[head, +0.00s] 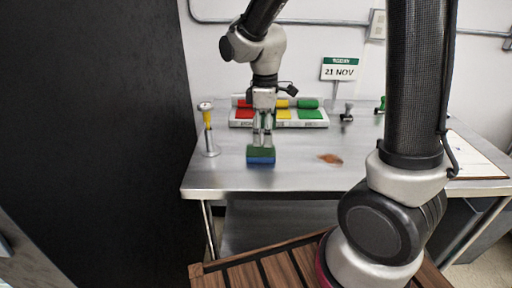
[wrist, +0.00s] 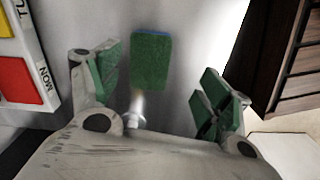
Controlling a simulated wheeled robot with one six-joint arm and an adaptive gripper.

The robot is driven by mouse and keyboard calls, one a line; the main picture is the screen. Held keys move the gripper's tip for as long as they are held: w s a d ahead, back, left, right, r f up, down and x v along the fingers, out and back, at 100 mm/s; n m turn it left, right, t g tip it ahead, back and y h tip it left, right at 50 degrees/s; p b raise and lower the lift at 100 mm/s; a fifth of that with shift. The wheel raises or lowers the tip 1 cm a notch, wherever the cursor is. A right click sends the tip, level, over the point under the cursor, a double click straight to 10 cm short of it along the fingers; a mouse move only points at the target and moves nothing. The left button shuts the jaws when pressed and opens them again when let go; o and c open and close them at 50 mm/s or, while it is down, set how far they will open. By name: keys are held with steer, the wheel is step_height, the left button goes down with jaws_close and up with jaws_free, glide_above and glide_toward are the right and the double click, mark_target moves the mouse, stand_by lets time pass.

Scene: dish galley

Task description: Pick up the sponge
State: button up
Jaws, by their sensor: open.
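The sponge (head: 261,154) has a green top and a blue lower layer and lies on the steel table (head: 225,180) near its front left. It also shows in the wrist view as a green block (wrist: 151,62) with a thin blue edge. My gripper (head: 262,141) points down over the sponge. In the wrist view my gripper (wrist: 155,90) is open and empty, with green pads on its spread fingers. The sponge lies beyond the fingertips, nearer the left finger. I cannot tell the exact height between fingertips and sponge.
A tray (head: 236,124) with red, yellow and green blocks stands behind the gripper. A metal post with a yellow part (head: 208,130) stands to the left. A brown stain (head: 330,158) lies right of the sponge. A date sign (head: 341,70) stands at the back.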

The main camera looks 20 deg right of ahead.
mark_target(261, 149)
steer(key=shift+w+a+r+n, duration=0.1)
steer(key=shift+w+r+n, duration=0.1)
steer(key=shift+w+n, duration=0.25)
steer(key=shift+n, duration=0.35)
steer(key=shift+s+f, duration=0.1)
steer(key=shift+f, duration=0.15)
steer(key=f, duration=0.7)
steer(key=shift+w+a+f, duration=0.2)
steer(key=shift+w, duration=0.2)
steer(key=shift+c, duration=0.4)
steer(key=c, duration=0.7)
